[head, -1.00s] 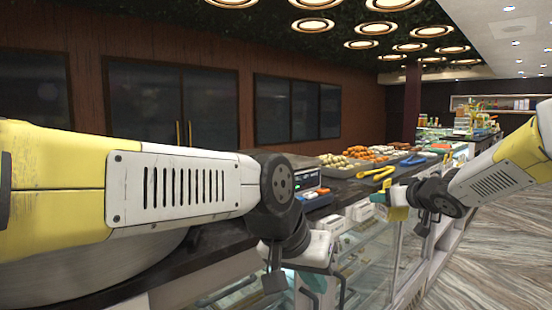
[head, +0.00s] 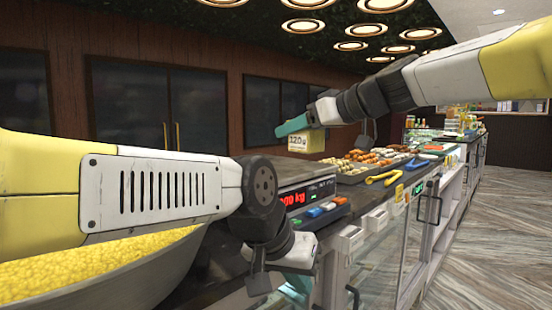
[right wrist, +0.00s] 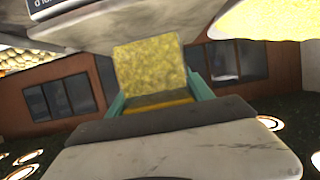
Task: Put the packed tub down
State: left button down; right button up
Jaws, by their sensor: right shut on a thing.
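The packed tub (head: 307,142) is a small yellow tub with a "220g" label. In the head view my right gripper (head: 296,125) is shut on it and holds it in the air, above and behind the scale. In the right wrist view the tub (right wrist: 150,75) shows yellow contents between the teal fingers. My left gripper (head: 295,285) hangs low at the counter's front edge, apart from the tub. Its fingertips are partly hidden, and I cannot tell their opening.
A scale (head: 293,178) with a red display stands on the counter. A large pan of yellow sweets (head: 85,265) is at the left. Trays of sweets (head: 370,160) and yellow tongs (head: 384,178) lie farther along. Glass cases form the counter front.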

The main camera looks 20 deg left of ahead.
jog(key=w+a, duration=0.2)
jog(key=a, duration=0.2)
jog(key=w+a+f, duration=0.1)
jog(key=w+a, duration=0.2)
jog(key=a, duration=0.1)
jog(key=w+a, duration=0.2)
jog(key=a, duration=0.3)
jog(key=shift+w+f, duration=0.2)
jog(key=shift+f, duration=0.05)
jog(key=shift+a+f, duration=0.1)
jog(key=shift+f, duration=1.65)
jog(key=shift+f, duration=0.15)
jog(key=o, duration=1.6)
jog(key=shift+w, duration=0.1)
